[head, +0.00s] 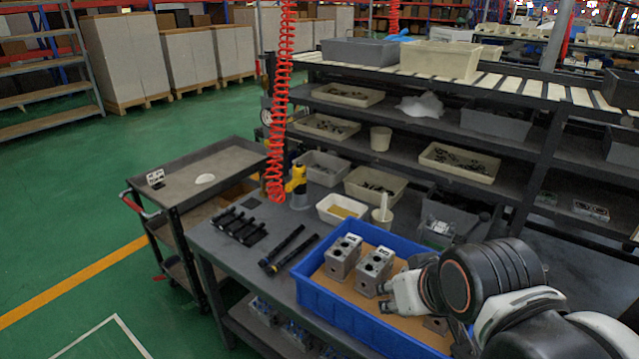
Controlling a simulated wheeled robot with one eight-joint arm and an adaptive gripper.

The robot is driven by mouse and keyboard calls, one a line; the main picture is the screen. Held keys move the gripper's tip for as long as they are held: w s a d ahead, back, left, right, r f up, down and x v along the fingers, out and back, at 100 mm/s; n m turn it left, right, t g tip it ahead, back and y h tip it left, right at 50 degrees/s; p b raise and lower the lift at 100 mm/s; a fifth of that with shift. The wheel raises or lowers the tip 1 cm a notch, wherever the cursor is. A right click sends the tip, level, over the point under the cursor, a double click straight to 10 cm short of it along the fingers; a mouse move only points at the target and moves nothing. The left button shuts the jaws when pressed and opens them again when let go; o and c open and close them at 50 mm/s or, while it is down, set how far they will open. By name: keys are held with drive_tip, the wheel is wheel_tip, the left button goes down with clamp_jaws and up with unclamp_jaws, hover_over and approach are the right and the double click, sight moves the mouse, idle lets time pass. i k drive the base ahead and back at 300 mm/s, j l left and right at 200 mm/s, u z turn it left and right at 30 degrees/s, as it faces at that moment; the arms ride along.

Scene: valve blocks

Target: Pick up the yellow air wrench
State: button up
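My gripper (384,296) is at the right, over the blue crate, well to the right of and nearer than the wrench. Its fingers sit close to a grey valve block, and whether they are open or shut is too small to tell.
The blue crate (318,297) holds grey valve blocks (343,258). Black tools (283,246) lie left of it. White bins (342,208) stand right of the wrench. A grey cart (208,178) stands left of the bench; shelves (400,150) rise behind.

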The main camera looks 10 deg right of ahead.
sight(295, 193)
drive_tip(key=z, duration=2.1)
drive_tip(key=k+j+z, duration=0.1)
drive_tip(key=j, duration=0.3)
drive_tip(key=k+j+z, duration=0.1)
drive_tip(key=j, duration=0.3)
drive_tip(key=k+j+z, duration=0.1)
drive_tip(key=j, duration=0.3)
drive_tip(key=k+j, duration=0.15)
drive_tip(key=j, duration=0.25)
drive_tip(key=k+j+z, duration=0.15)
drive_tip(key=j, duration=0.25)
drive_tip(key=k+j+z, duration=0.1)
drive_tip(key=j, duration=0.3)
drive_tip(key=k+j, duration=0.15)
drive_tip(key=j, duration=0.2)
drive_tip(key=k+j, duration=0.2)
drive_tip(key=j, duration=0.2)
drive_tip(key=k+j, duration=0.15)
drive_tip(key=j, duration=0.2)
drive_tip(key=k+j, duration=0.15)
drive_tip(key=j, duration=0.25)
drive_tip(key=k+j, duration=0.2)
drive_tip(key=j, duration=0.15)
drive_tip(key=k+j, duration=0.15)
drive_tip(key=j, duration=0.25)
drive_tip(key=k+j, duration=0.2)
drive_tip(key=j, duration=0.15)
